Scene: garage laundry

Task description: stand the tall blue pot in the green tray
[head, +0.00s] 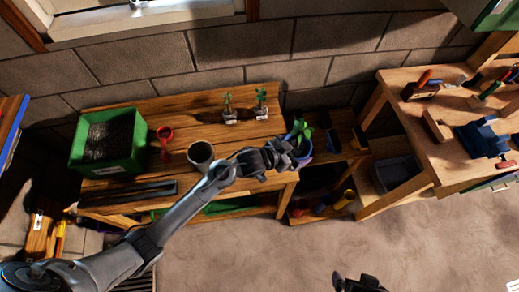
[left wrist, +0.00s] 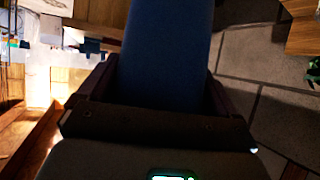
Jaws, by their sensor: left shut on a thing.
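My left gripper (head: 291,155) is shut on the tall blue pot (head: 305,148), just past the right end of the wooden bench. In the left wrist view the pot's smooth blue side (left wrist: 165,50) fills the space between the fingers. Green leaves show at the pot's top in the head view; I cannot tell whether they grow in it. A green tray-like box (head: 78,152) with dark soil stands on the bench's left end. Another green flat thing (head: 232,205) lies under the bench, partly hidden by my left arm. My right gripper (head: 360,284) is at the bottom edge.
The bench (head: 170,108) also holds a red scoop-like thing (head: 165,140), a grey pot (head: 200,155), two small potted seedlings (head: 230,115) and a dark flat tray (head: 130,193). A low shelf with pots and a tool-covered workbench (head: 405,90) stand to the right.

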